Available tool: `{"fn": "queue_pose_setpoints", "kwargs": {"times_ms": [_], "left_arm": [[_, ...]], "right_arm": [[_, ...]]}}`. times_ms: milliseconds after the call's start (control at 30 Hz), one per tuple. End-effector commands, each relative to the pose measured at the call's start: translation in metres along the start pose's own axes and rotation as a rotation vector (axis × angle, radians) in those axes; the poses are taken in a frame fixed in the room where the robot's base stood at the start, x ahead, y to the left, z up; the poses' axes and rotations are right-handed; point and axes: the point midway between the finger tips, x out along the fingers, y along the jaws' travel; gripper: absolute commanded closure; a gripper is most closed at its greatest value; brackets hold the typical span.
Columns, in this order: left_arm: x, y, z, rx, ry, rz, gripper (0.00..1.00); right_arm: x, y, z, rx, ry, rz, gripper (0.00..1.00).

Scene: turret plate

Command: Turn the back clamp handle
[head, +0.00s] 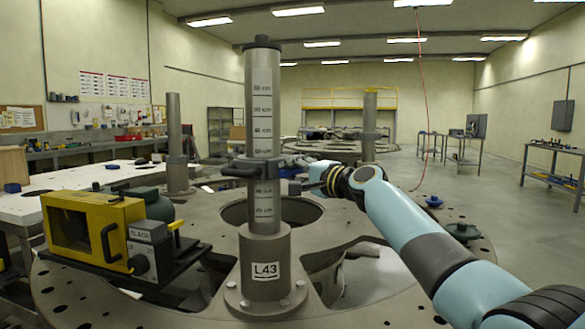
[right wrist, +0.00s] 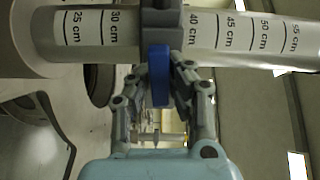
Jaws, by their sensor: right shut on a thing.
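A grey upright post (head: 262,110) with a centimetre scale stands on a base marked L43. A dark clamp (head: 258,167) rings it around mid-height, with a dark handle (head: 237,170) sticking out at its left. In the right wrist view the clamp (right wrist: 162,20) crosses the post (right wrist: 220,33), and a blue handle (right wrist: 160,75) extends from it. My right gripper (head: 303,184) is just right of the post in the head view. In the right wrist view its fingers (right wrist: 158,72) are shut on the blue handle. The handle's far side is hidden. My left gripper is not in view.
The round turret plate (head: 350,305) has large openings around the post. A yellow box device (head: 85,230) sits at left on the plate. Another post (head: 174,140) stands behind, to the left. A green-lidded item (head: 463,231) lies at the right edge. Open floor lies further right.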

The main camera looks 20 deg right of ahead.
Motion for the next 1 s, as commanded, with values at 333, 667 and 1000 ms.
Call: {"fn": "queue_pose_setpoints", "kwargs": {"times_ms": [333, 667, 1000], "left_arm": [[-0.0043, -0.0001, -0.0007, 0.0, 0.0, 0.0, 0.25], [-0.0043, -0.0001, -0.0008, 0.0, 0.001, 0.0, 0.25], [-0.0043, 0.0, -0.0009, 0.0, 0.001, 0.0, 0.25]], "right_arm": [[-0.0002, 0.0011, -0.0006, 0.083, 0.001, 0.001, 1.0], [-0.0002, 0.0015, -0.0005, 0.089, 0.001, 0.001, 1.0], [-0.0001, 0.0012, -0.0003, 0.089, 0.001, 0.001, 0.6]]}}
